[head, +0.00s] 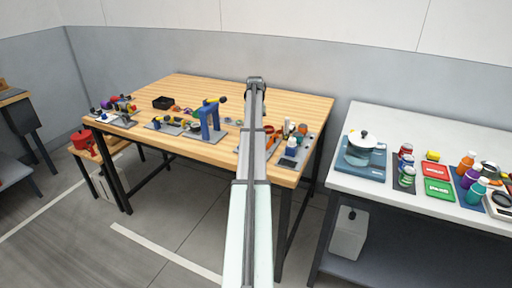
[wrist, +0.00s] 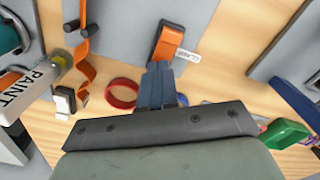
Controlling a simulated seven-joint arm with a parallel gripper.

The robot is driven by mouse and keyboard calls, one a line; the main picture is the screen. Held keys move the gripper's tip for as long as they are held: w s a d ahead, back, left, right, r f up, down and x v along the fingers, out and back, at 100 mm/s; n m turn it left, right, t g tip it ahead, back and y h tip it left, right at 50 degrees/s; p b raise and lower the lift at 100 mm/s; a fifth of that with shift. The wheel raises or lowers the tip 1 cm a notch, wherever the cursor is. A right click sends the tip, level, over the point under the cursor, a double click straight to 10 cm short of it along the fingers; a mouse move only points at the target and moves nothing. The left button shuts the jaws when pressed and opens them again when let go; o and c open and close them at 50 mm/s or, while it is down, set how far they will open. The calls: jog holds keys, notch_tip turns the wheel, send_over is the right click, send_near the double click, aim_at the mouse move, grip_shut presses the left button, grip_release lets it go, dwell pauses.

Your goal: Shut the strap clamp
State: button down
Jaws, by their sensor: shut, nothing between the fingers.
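An orange strap clamp (wrist: 168,42) with a dark frame sits on a grey plate (wrist: 190,15) at the top middle of the wrist view, with a white CLAMP label (wrist: 187,56) beside it. My gripper (wrist: 160,68) is shut and empty. Its fingertips lie just below the clamp's lower end in the picture; whether they touch it I cannot tell. Whether the clamp's lever is fully down is also unclear. In the head view my arm reaches over the wooden table and hides part of it; the gripper and clamp cannot be made out there.
The wooden table (head: 190,90) has bare room at the back. A white table (head: 430,125) stands right.

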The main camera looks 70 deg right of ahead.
dwell(0.3)
jog(key=shift+r, duration=3.4)
